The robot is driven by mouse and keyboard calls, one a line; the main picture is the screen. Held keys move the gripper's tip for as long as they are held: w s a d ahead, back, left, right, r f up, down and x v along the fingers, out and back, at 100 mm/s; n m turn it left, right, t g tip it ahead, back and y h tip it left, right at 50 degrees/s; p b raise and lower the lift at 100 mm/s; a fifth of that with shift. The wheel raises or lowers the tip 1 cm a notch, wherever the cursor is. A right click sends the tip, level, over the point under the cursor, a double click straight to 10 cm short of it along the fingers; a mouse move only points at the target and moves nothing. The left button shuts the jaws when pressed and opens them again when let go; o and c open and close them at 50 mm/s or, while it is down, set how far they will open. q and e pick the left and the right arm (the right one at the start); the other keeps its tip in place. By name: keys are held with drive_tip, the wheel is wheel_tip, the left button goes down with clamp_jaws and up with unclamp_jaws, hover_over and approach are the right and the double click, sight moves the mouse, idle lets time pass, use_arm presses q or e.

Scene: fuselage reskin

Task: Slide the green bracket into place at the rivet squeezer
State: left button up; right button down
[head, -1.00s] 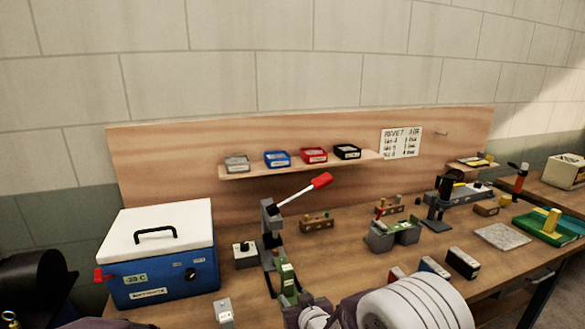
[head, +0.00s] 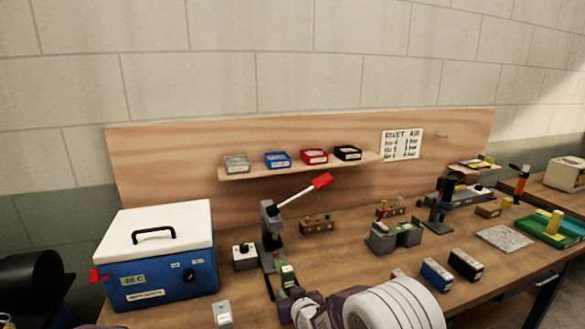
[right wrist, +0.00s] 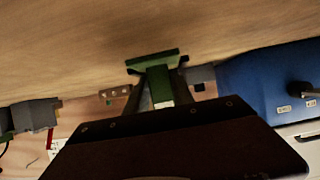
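The rivet squeezer (head: 270,222) is a grey upright press with a red-tipped lever, on the bench right of the blue cooler. The green bracket (head: 286,272), with a white label, is low at the front of the squeezer's base. My right gripper (head: 289,297) reaches it from the front. In the right wrist view the green bracket (right wrist: 153,62) lies across the fingertips, with its labelled part between the fingers; the gripper looks shut on it. The head view does not show whether the bracket touches the squeezer.
A blue cooler (head: 160,279) with a white lid stands to the left. A small grey block (head: 222,313) is at the front edge. Small bins (head: 312,156) line the shelf. Grey blocks (head: 382,238) and labelled boxes (head: 465,265) stand to the right.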

sight(286, 266)
idle(0.4)
drive_tip(key=shift+w+a, duration=0.4)
drive_tip(key=shift+w, duration=0.75)
drive_tip(key=shift+w+a, duration=0.35)
drive_tip(key=shift+w, duration=0.85)
drive_tip(key=shift+w+a, duration=0.4)
drive_tip(key=shift+w, duration=0.75)
drive_tip(key=c, duration=1.2)
unclamp_jaws()
drive_tip(key=shift+p, duration=0.3)
drive_tip(key=s+r+p, duration=0.1)
drive_tip(key=r, duration=0.1)
drive_tip(key=r+p, duration=0.1)
drive_tip(key=r, duration=0.1)
drive_tip(key=s+r+p, duration=0.1)
drive_tip(key=r+p, duration=0.1)
drive_tip(key=shift+s+d+r, duration=0.3)
drive_tip(key=shift+d, duration=0.1)
drive_tip(key=shift+s+r, duration=0.15)
drive_tip(key=shift+r, duration=0.1)
drive_tip(key=shift+d, duration=0.1)
drive_tip(key=shift+f, duration=0.1)
